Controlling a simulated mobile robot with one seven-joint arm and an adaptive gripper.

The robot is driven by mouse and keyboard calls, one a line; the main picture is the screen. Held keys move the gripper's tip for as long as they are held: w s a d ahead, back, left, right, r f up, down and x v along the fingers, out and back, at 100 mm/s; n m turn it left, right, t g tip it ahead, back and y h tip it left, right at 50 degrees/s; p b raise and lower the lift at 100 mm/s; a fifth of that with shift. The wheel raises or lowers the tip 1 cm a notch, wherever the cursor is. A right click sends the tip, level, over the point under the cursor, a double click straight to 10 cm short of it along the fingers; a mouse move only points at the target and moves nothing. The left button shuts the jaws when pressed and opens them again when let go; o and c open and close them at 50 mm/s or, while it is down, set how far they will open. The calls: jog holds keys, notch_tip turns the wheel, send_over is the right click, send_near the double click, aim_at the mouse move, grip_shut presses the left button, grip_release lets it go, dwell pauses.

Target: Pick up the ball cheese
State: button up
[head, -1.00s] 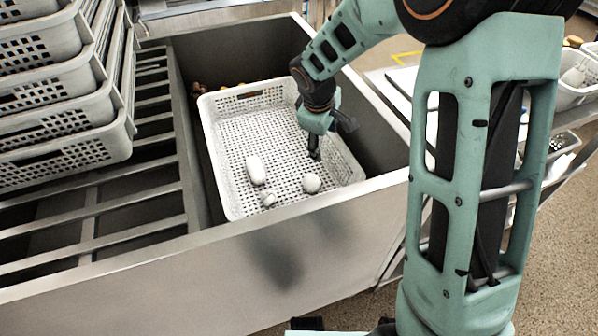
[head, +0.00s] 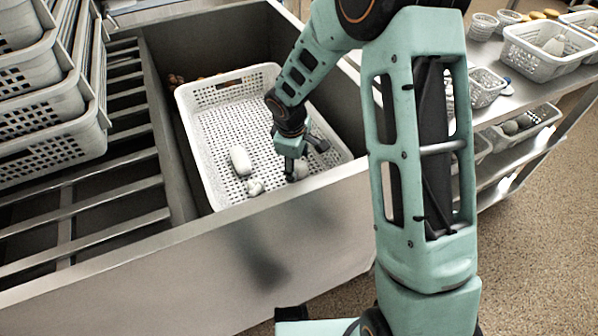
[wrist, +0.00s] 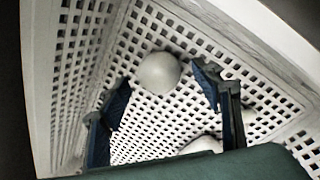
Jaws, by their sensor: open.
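The ball cheese (head: 302,168), a pale round ball, sits on the floor of a white perforated basket (head: 197,126) near its front wall. In the head view my gripper (head: 291,176) is low in the basket in front of the ball and partly covers it. In the wrist view the ball cheese (wrist: 158,72) shows whole, centred between and just beyond the fingertips of my open gripper (wrist: 162,90). The fingers stand to its left and right with gaps. Nothing is held.
A long white item (head: 240,160) and a small white lump (head: 254,187) lie left of the ball in the basket. The basket stands inside a deep metal bin (head: 200,235) with high walls. Stacked baskets (head: 50,130) stand left; a shelf with baskets (head: 545,50) stands right.

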jog(key=shift+x, duration=1.15)
jog(key=c, duration=1.3)
jog(key=shift+o, duration=0.2)
jog(key=shift+r, duration=0.2)
